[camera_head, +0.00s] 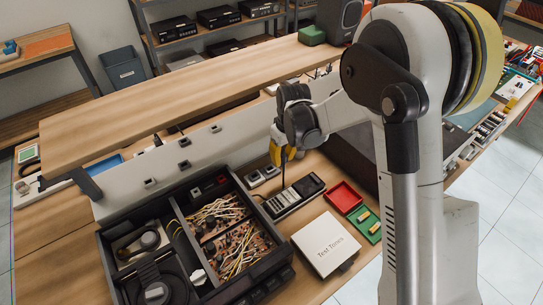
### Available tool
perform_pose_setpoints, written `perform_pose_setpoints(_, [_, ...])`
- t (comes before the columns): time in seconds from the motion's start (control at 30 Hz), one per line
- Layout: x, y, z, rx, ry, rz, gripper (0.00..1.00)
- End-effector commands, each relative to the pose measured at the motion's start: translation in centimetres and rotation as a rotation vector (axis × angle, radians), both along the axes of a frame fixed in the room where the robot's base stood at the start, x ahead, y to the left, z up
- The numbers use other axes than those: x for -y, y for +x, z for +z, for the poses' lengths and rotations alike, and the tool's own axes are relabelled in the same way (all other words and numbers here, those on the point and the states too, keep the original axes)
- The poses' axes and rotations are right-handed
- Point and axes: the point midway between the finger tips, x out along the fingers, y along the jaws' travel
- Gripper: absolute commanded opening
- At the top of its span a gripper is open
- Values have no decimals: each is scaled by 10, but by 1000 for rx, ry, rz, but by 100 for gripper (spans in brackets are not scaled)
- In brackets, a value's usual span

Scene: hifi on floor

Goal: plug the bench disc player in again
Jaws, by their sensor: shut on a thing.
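The open black chassis (282,276) of what looks like the disc player lies on the bench at lower left, with circuit boards and loose wires inside. A pale panel (130,199) with several dark sockets (185,165) runs behind it. My gripper (281,150) is at mid-picture, above the bench and to the right of the panel. It is shut on a small dark thing, with a thin dark length hanging below it. I cannot tell whether this is the plug. My own wrist hides most of the grip, and any contact with a socket is not visible.
A black remote-like device (308,186), a white "Test Tones" box (325,243) and a red tray (343,197) sit right of the chassis. A raised wooden shelf (190,95) overhangs the panel. Several black units (219,17) stand on the back rack.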

Motion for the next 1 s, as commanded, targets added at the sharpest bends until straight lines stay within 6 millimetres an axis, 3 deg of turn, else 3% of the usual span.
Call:
perform_pose_setpoints(0.2, [33, -29, 28, 0, 0, -2, 0])
perform_pose_setpoints(0.37, [37, -36, 33, 0, 0, 2, 0])
perform_pose_setpoints(0.47, [17, -29, 28, 0, 0, 6, 0])
perform_pose_setpoints(0.73, [-70, -5, 8, 0, -1, 6, 0])
perform_pose_setpoints(0.83, [-87, -3, 6, 0, 0, 3, 0])
perform_pose_setpoints(1.0, [-95, -2, 2, 0, 0, 0, 0])
